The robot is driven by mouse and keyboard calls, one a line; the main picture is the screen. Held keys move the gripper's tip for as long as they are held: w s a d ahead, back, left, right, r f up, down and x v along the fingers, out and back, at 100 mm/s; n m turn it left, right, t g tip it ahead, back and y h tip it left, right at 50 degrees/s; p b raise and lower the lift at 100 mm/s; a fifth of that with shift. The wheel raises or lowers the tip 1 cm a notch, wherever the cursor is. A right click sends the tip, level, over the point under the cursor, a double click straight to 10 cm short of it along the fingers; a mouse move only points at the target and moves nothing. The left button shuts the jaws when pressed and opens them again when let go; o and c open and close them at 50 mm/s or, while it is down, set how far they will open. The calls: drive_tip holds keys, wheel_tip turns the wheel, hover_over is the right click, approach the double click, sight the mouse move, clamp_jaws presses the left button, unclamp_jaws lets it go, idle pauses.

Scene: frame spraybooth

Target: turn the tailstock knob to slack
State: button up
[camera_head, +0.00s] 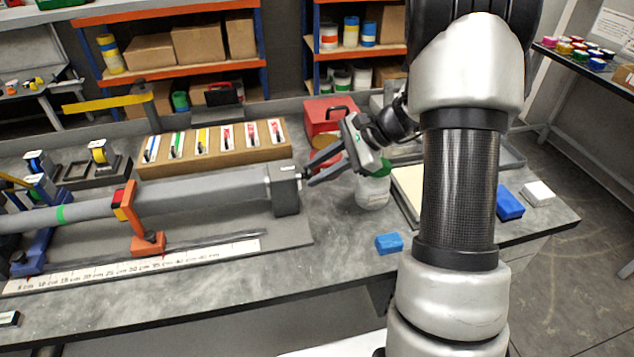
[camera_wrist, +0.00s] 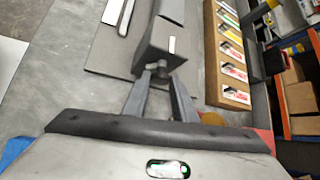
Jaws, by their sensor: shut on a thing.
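The tailstock (camera_head: 287,190) is a grey block at the right end of a long grey tube (camera_head: 210,187) on the bench. In the wrist view the tailstock (camera_wrist: 168,28) shows a short white mark (camera_wrist: 172,44) on its face. A small grey knob (camera_wrist: 161,69) sticks out of its end toward me. My gripper (camera_head: 307,176) reaches it from the right. In the wrist view my gripper (camera_wrist: 161,73) has its two fingers on either side of the knob, shut on it. The fingers partly hide the knob, and its turn angle cannot be read.
An orange clamp (camera_head: 147,243) and a ruler strip (camera_head: 140,265) lie along the tube. A wooden rack (camera_head: 215,155) of cards stands behind. A white jar (camera_head: 373,190) with a green lid is close under my wrist. A blue block (camera_head: 389,243) lies near the front edge.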

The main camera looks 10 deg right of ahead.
drive_tip(key=t+b, duration=0.1)
drive_tip(key=b, duration=0.2)
drive_tip(key=f+n+t+b, duration=0.1)
drive_tip(key=b, duration=0.3)
drive_tip(key=n+t+b, duration=0.1)
drive_tip(key=b, duration=0.2)
drive_tip(key=shift+s+f+t+y+b, duration=0.3)
drive_tip(key=shift+s+f+b, duration=0.05)
drive_tip(key=shift+b, duration=0.05)
drive_tip(key=n+t+b, duration=0.1)
drive_tip(key=b, duration=0.1)
drive_tip(key=n+t+y+b, duration=0.1)
drive_tip(key=t+b, duration=0.1)
drive_tip(key=b, duration=0.1)
drive_tip(key=shift+s+r+n+t+y, duration=0.2)
drive_tip(key=shift+n+t+y, duration=0.1)
drive_tip(key=shift+n, duration=0.1)
drive_tip(key=shift+f+n+t+y, duration=0.25)
drive_tip(key=shift+n+t+y, duration=0.65)
drive_tip(key=shift+n+t, duration=0.5)
drive_tip(key=o, duration=1)
